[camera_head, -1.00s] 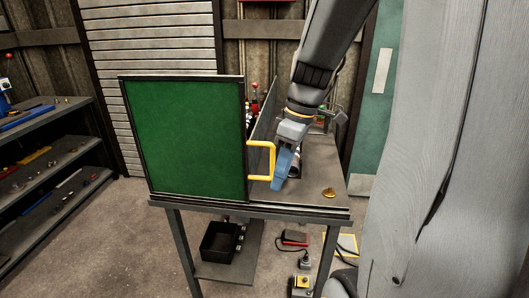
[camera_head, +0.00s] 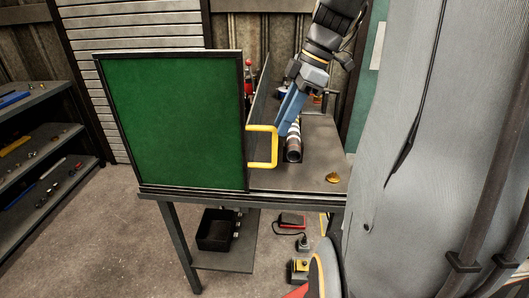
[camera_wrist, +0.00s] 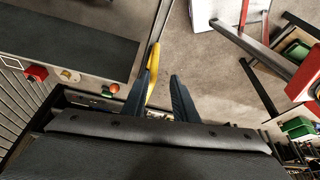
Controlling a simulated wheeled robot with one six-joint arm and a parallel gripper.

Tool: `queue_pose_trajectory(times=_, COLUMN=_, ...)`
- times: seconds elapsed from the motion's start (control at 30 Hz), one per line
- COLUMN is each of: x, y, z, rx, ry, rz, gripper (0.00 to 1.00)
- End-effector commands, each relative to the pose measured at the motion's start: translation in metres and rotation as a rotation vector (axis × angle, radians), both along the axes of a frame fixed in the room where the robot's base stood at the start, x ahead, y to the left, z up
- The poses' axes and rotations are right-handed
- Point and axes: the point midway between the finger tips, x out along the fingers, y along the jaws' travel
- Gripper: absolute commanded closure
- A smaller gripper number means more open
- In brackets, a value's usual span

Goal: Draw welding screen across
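The welding screen is a green panel in a dark frame (camera_head: 172,122), upright along the front left of the bench in the head view. Its yellow D-shaped handle (camera_head: 263,130) stands out from its right edge. My gripper (camera_head: 281,127) has blue fingers pointing down by the handle's upper right corner. In the wrist view, the two fingers of my gripper (camera_wrist: 164,62) are apart, with nothing clearly held. The yellow handle (camera_wrist: 153,68) shows close beside the left finger; I cannot tell whether they touch.
A dark bench (camera_head: 310,172) carries a cylindrical shaft (camera_head: 293,147) and a small brass-coloured piece (camera_head: 333,178). The bench front right of the screen is uncovered. A black bin (camera_head: 216,232) and a red pedal (camera_head: 291,220) are below. Shelves (camera_head: 45,150) stand left.

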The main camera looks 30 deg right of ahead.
Motion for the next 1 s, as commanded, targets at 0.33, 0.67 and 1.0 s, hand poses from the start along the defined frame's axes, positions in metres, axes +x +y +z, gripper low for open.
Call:
queue_pose_trajectory(times=0.33, x=0.005, y=-0.003, z=-0.024, rx=0.003, ry=-0.003, rz=-0.001, gripper=0.69)
queue_pose_trajectory(times=0.67, x=0.008, y=0.001, z=-0.038, rx=0.005, ry=-0.001, rz=0.002, gripper=0.69)
queue_pose_trajectory(times=1.0, x=0.016, y=0.020, z=-0.084, rx=0.004, ry=0.000, rz=0.005, gripper=0.69)
